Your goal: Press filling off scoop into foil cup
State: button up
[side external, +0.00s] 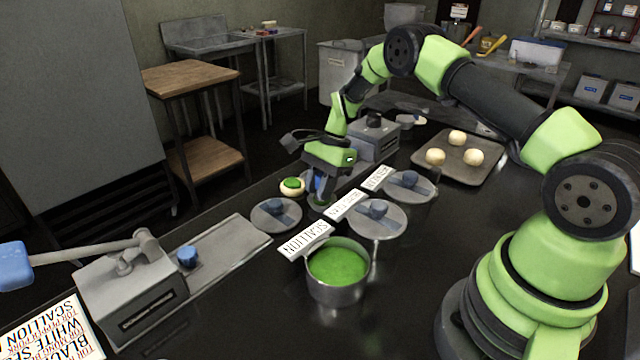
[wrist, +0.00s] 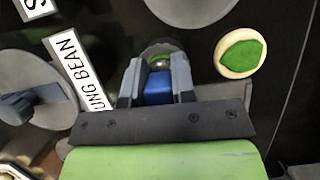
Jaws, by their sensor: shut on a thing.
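My gripper (side external: 318,178) is shut on a blue-handled tool, taken to be the scoop (wrist: 158,90), low over the dark counter. It shows in the wrist view (wrist: 157,75) with a finger on each side of the blue handle. A little green and a shiny metal part show just beyond the fingertips, inside a dark round rim. I cannot tell whether that rim is the foil cup. A pale round with green filling (side external: 292,186) on top sits beside my gripper; it also shows at the upper right of the wrist view (wrist: 241,53).
An open pot (side external: 338,291) of green filling stands nearer the camera. Lidded pots (side external: 375,220) with blue knobs and name cards (side external: 305,241) stand close to my gripper. A tray (side external: 488,179) of dough balls is at the back right. A grey lever press (side external: 130,295) is at left.

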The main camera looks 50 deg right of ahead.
jog(key=shift+f, duration=0.6)
dwell(0.8)
jog(key=shift+r, duration=3.55)
